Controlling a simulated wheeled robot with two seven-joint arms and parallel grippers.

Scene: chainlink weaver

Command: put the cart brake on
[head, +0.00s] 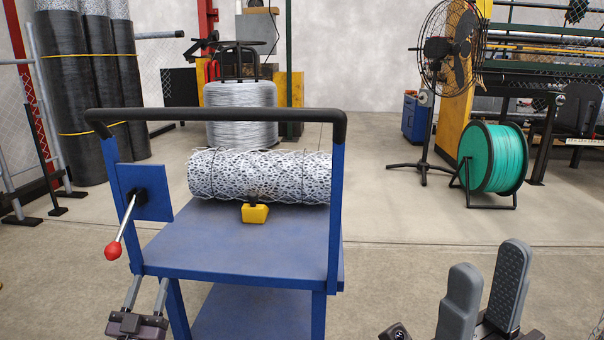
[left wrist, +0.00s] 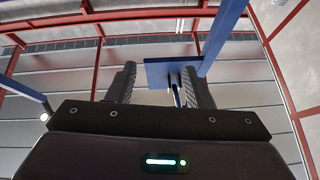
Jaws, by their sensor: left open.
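The blue cart (head: 240,245) has a brake lever (head: 127,218) with a red knob (head: 113,251) on a blue side plate (head: 150,190); the lever slants down to the left. My left gripper (head: 150,280) points up, open and empty, below the plate and to the lower right of the knob. In the left wrist view its two fingers (left wrist: 160,80) stand apart, with the plate (left wrist: 168,70) beyond their tips. A thin part, perhaps the lever, shows between them; I cannot tell if it touches. My right gripper (head: 490,258) is open and empty at the lower right.
The cart carries a roll of wire mesh (head: 262,176) and a yellow block (head: 255,213). A black handle bar (head: 220,114) spans its near side. A fan (head: 452,48) and a green wire reel (head: 495,157) stand right. Floor between cart and reel is clear.

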